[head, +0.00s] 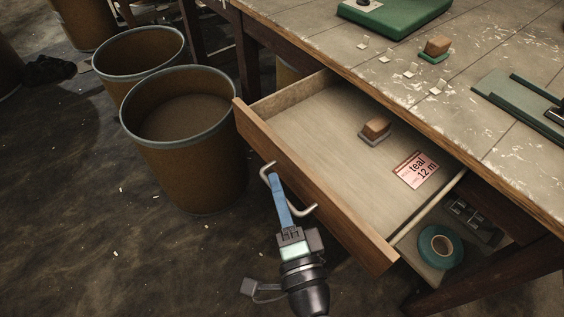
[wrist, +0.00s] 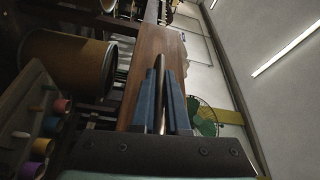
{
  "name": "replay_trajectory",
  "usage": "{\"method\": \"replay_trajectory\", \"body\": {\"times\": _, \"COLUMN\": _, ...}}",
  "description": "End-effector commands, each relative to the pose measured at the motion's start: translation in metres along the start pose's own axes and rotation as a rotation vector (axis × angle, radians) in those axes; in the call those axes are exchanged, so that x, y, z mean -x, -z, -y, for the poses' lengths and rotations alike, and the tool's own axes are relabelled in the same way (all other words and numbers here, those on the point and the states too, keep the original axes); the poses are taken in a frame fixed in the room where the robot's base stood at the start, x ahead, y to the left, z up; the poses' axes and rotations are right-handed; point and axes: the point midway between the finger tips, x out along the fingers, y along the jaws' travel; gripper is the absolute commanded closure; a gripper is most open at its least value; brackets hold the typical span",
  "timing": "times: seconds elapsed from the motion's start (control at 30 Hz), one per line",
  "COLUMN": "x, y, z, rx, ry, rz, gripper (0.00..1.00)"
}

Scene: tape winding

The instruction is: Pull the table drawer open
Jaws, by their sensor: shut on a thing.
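The table drawer (head: 318,165) stands pulled well out from under the worn table (head: 325,60) in the head view. A metal bar handle (head: 302,210) is on its wooden front. My gripper (head: 281,200) is at the handle, its blue fingers shut on the bar. In the wrist view the bar (wrist: 159,85) runs between the two blue fingers (wrist: 162,105). Inside the drawer lie a small wooden block on a grey base (head: 376,128) and a pink label (head: 416,169) reading "teal 12 m".
Brown bins (head: 185,140) stand on the floor left of the drawer. A teal tape roll (head: 440,246) sits on a shelf right of the drawer. Green pads and white scraps lie on the tabletop. Floor in front of the drawer is largely clear.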

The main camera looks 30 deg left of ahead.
Motion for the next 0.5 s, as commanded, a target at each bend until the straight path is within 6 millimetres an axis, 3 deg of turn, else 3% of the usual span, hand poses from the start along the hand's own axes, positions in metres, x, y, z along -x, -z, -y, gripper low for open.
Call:
{"method": "replay_trajectory", "body": {"times": 0.3, "x": 0.0006, "y": 0.0000, "z": -0.0006, "rx": 0.000, "ry": -0.002, "rz": -0.001, "gripper": 1.00}}
{"method": "replay_trajectory", "body": {"times": 0.33, "x": 0.0006, "y": 0.0001, "z": -0.0006, "rx": 0.000, "ry": -0.002, "rz": -0.001, "gripper": 0.86}}
{"method": "replay_trajectory", "body": {"times": 0.5, "x": 0.0004, "y": 0.0000, "z": -0.0005, "rx": 0.000, "ry": -0.001, "rz": -0.001, "gripper": 0.58}}
